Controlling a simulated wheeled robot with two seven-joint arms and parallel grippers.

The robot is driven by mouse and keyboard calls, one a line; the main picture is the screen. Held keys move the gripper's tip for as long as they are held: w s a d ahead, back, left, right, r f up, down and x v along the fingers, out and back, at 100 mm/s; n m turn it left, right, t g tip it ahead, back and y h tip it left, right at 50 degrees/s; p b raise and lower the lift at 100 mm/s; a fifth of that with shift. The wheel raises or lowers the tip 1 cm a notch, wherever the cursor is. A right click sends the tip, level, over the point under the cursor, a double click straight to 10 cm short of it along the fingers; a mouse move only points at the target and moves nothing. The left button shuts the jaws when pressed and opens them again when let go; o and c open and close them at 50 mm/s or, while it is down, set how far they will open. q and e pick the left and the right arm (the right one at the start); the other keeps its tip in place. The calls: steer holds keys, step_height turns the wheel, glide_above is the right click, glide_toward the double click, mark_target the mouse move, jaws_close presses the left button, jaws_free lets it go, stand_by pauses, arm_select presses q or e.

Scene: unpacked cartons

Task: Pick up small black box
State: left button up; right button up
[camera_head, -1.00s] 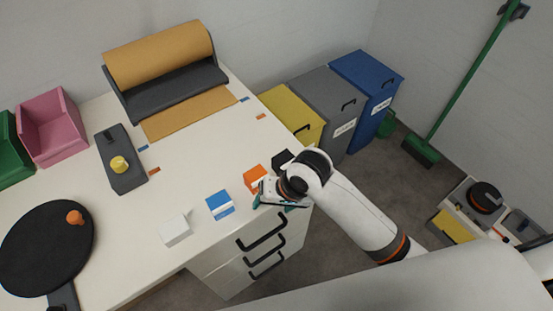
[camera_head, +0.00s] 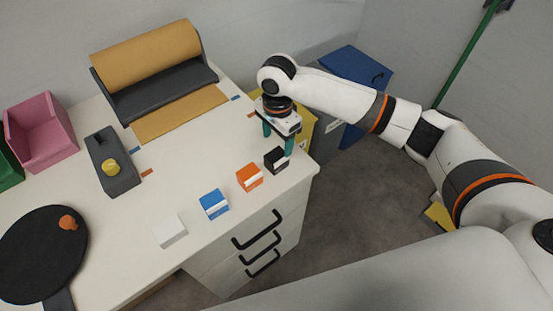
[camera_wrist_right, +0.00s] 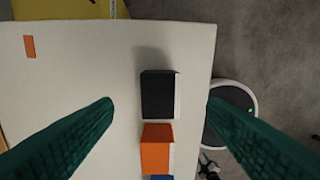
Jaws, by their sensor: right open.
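The small black box (camera_head: 275,160) stands on the white table near its right edge, at the right end of a row of small boxes. In the right wrist view the black box (camera_wrist_right: 158,94) lies between the two spread green fingers, with clear space on both sides. My right gripper (camera_head: 279,142) is open and points down, above and just behind the black box. It also shows in the right wrist view (camera_wrist_right: 158,106), holding nothing. The black box's front face carries a white band. My left gripper is not in view.
An orange box (camera_head: 249,177) is just left of the black one, then a blue box (camera_head: 214,204) and a white box (camera_head: 170,232). A paper roll holder (camera_head: 160,90) stands at the back.

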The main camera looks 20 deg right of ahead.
mark_target(277, 155)
steer(key=f, duration=0.8)
steer(key=shift+s+a, duration=0.15)
steer(key=shift+a, duration=0.05)
steer(key=c, duration=1)
